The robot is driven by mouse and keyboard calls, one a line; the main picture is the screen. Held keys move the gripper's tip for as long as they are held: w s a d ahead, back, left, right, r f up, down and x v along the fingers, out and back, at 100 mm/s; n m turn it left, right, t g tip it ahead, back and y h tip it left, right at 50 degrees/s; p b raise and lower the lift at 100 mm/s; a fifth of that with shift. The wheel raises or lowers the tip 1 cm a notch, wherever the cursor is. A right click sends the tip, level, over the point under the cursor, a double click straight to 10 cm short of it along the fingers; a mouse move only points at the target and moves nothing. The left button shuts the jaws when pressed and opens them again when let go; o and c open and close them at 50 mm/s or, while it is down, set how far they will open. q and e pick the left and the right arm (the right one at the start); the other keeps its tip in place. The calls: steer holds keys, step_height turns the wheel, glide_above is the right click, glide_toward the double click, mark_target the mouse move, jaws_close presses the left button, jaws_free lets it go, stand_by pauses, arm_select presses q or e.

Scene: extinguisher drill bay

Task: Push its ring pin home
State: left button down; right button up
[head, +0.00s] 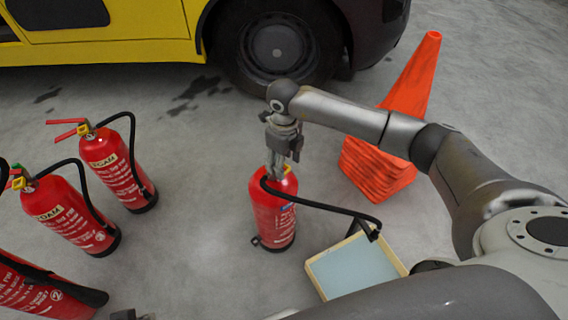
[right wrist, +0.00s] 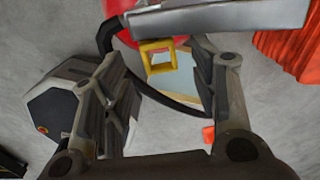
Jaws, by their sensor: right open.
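The red extinguisher (head: 273,215) stands upright on the floor under my right gripper (head: 284,152). Its black hose curves out to the right. In the right wrist view its yellow ring pin (right wrist: 146,58) shows as a squarish loop just below the grey lever (right wrist: 215,18). My right gripper (right wrist: 165,110) is open, with the ring in the gap between its fingers, nearer the left one. I cannot tell whether a finger touches the ring. How deep the pin sits is hidden. A small dark part at the bottom edge of the head view may be my left gripper (head: 130,315); its fingers are not clear.
Several other red extinguishers (head: 118,172) stand at the left. An orange cone stack (head: 378,165) is close on the right. A shallow tray with a pale blue inside and light rim (head: 318,281) lies front right. A yellow vehicle (head: 110,40) is behind. Floor left of the extinguisher is clear.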

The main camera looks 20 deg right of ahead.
step_height(320, 180, up, 10)
steer(key=shift+r, duration=0.2)
